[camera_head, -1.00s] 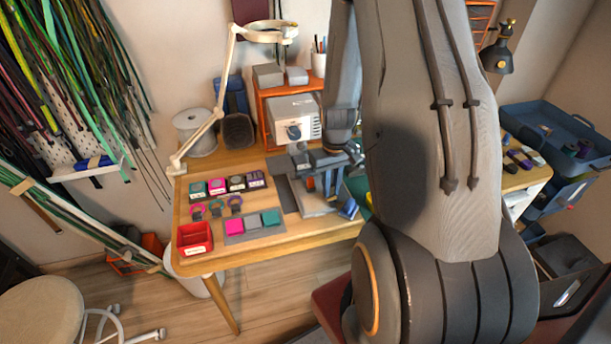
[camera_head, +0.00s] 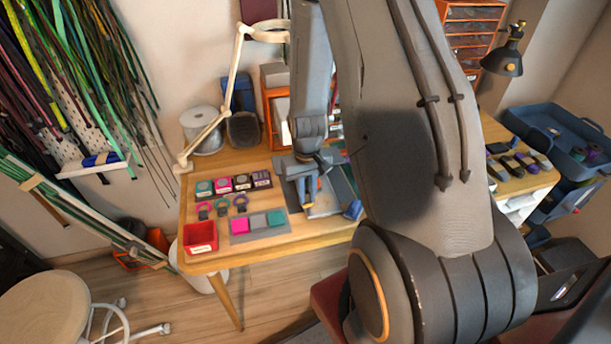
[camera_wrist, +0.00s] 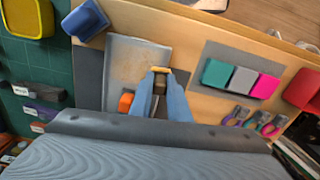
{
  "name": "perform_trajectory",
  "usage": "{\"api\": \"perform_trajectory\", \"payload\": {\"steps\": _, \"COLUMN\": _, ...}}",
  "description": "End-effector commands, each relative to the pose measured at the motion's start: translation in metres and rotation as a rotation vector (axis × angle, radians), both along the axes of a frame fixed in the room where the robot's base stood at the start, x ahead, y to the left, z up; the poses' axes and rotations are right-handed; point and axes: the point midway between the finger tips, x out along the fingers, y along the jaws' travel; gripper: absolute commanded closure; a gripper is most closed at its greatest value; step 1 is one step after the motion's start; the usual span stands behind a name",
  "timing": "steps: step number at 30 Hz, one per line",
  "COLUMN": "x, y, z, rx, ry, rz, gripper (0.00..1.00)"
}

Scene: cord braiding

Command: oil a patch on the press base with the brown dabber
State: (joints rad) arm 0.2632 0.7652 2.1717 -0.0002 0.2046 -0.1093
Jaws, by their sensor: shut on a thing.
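The press base is a light grey metal plate (camera_wrist: 122,55) with a faint brownish area on its face; it also shows on the table in the head view (camera_head: 327,204). My gripper (camera_wrist: 163,92) hangs over this plate, its two blue fingers shut on a dark brown piece, which I take as the brown dabber (camera_wrist: 160,86). A yellow-tan band shows at the fingertips. Whether the dabber touches the plate I cannot tell. In the head view my gripper (camera_head: 308,200) points down at the plate's left part, and the dabber is hard to make out.
A blue block (camera_wrist: 85,20) sits at the plate's corner. An orange piece (camera_wrist: 126,102) is beside my fingers. A grey strip with teal, grey and magenta pads (camera_head: 258,223) lies left of the plate, near a red bin (camera_head: 200,238) and ring-handled tools (camera_head: 221,207).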

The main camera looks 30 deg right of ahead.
Motion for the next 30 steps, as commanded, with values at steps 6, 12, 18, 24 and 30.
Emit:
{"api": "perform_trajectory", "payload": {"steps": 6, "x": 0.000, "y": 0.003, "z": 0.027, "rx": 0.000, "ry": -0.001, "rz": 0.002, "gripper": 1.00}}
{"api": "perform_trajectory", "payload": {"steps": 12, "x": 0.000, "y": 0.004, "z": 0.045, "rx": 0.000, "ry": -0.001, "rz": 0.005, "gripper": 1.00}}
{"api": "perform_trajectory", "payload": {"steps": 18, "x": 0.000, "y": 0.004, "z": 0.062, "rx": 0.000, "ry": 0.000, "rz": 0.004, "gripper": 1.00}}
{"api": "perform_trajectory", "payload": {"steps": 24, "x": 0.000, "y": 0.004, "z": 0.078, "rx": 0.000, "ry": -0.001, "rz": 0.004, "gripper": 1.00}}
{"api": "perform_trajectory", "payload": {"steps": 30, "x": 0.000, "y": 0.004, "z": 0.080, "rx": 0.000, "ry": -0.001, "rz": 0.004, "gripper": 1.00}}
